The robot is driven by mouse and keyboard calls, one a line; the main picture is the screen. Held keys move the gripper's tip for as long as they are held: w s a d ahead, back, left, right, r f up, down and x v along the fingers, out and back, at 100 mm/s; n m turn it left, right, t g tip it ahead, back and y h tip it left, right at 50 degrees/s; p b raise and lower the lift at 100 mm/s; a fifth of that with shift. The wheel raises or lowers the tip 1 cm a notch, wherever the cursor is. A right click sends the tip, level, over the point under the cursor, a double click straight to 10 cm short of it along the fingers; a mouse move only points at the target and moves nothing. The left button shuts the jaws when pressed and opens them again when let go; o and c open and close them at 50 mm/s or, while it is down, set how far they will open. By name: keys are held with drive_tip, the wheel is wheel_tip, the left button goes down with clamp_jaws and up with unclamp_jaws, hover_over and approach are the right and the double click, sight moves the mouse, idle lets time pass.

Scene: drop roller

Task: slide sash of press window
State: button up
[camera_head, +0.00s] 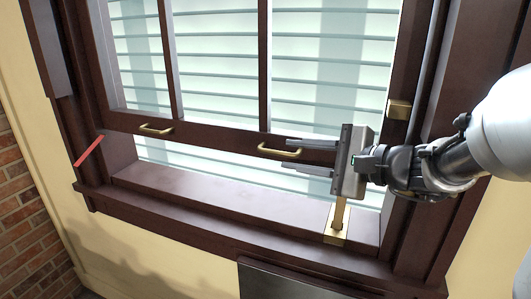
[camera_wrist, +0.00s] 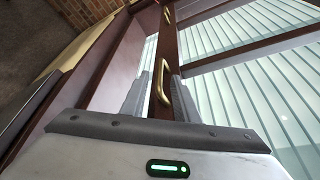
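The dark brown window sash (camera_head: 215,142) is raised a little, with a gap between its bottom rail and the sill (camera_head: 200,198). Its rail carries a left brass handle (camera_head: 156,130) and a right brass handle (camera_head: 278,151). My gripper (camera_head: 290,155) is open at the right handle, one finger above it and one below. In the wrist view my gripper (camera_wrist: 160,82) has the right handle (camera_wrist: 164,84) between its spread fingers, with space on both sides. The left handle also shows farther off in the wrist view (camera_wrist: 168,15). Whether the fingers touch the rail cannot be told.
A red strip (camera_head: 88,151) marks the left jamb. A brass block (camera_head: 399,109) is on the right jamb, and a brass fitting with a post (camera_head: 336,226) stands on the sill below my gripper. A brick wall (camera_head: 22,215) is at far left.

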sight(283, 153)
drive_tip(key=x, duration=0.5)
clamp_jaws()
